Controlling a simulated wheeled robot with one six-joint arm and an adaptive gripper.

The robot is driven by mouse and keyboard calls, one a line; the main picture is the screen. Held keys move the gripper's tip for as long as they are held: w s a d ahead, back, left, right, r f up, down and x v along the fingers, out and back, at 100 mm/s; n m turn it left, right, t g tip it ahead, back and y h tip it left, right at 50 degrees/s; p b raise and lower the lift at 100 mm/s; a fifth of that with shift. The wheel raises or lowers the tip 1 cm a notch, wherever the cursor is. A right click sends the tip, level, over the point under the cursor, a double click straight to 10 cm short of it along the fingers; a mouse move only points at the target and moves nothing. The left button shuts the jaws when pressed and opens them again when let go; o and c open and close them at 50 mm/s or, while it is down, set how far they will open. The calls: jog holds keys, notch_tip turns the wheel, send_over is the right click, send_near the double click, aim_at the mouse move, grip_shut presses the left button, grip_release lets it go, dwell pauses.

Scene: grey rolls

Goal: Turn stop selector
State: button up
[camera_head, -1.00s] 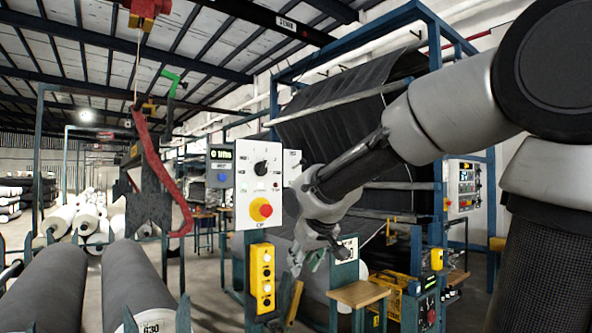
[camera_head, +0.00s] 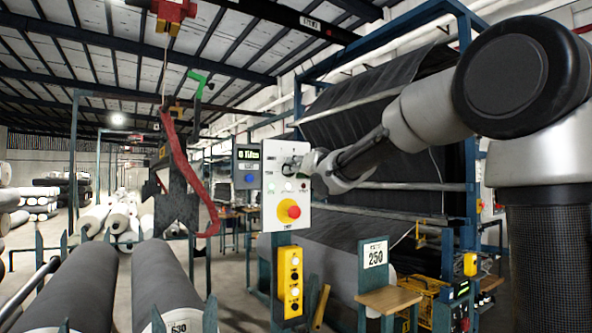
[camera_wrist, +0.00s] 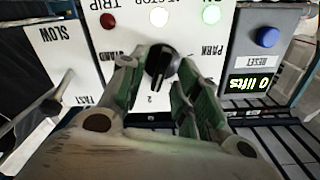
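The white control panel (camera_head: 270,207) stands left of my arm in the head view. Its black selector knob (camera_wrist: 161,63) shows in the wrist view, upside down, with lettering around it and a red, a white and a green lamp above it in the picture. My gripper (camera_wrist: 158,80) has its green-padded fingers apart, one on each side of the knob. I cannot tell whether they touch it. In the head view my gripper (camera_head: 296,166) is at the panel's upper part and hides the knob.
A red stop button (camera_head: 289,211) on a yellow ring sits lower on the panel. A counter box (camera_head: 247,166) with a blue button is beside it. A SLOW/FAST lever (camera_wrist: 50,95) is on the neighbouring panel. A red hook (camera_head: 180,165) hangs to the left, above grey rolls (camera_head: 160,280).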

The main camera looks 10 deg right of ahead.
jog(key=shift+w+a, duration=0.25)
jog(key=shift+w, duration=0.3)
jog(key=shift+c, duration=0.4)
grip_shut()
